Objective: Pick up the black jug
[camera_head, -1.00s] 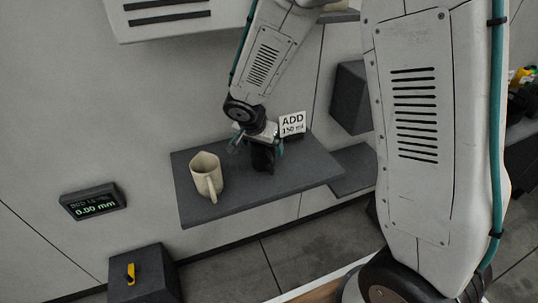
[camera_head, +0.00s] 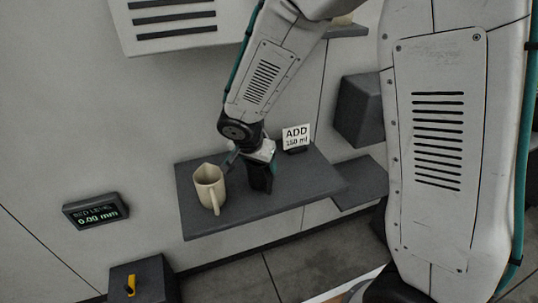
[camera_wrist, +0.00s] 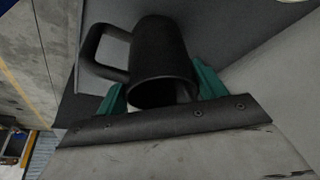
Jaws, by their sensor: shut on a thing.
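The black jug (camera_head: 260,178) is on the grey wall shelf (camera_head: 215,228), right of a cream jug, partly hidden by my gripper. In the wrist view the black jug (camera_wrist: 160,58) shows its open mouth and its handle to the left. My gripper (camera_head: 258,165) is shut on the black jug. In the wrist view its teal fingers (camera_wrist: 160,92) sit on either side of the jug. I cannot tell whether the jug's base touches the shelf.
The cream jug (camera_head: 210,187) stands close on the left of my gripper. A sign reading ADD 150 ml (camera_head: 296,136) stands behind on the right. A display reading 0.00 mm (camera_head: 96,212) is on the wall at left. A dark box (camera_head: 143,282) with a yellow part stands below.

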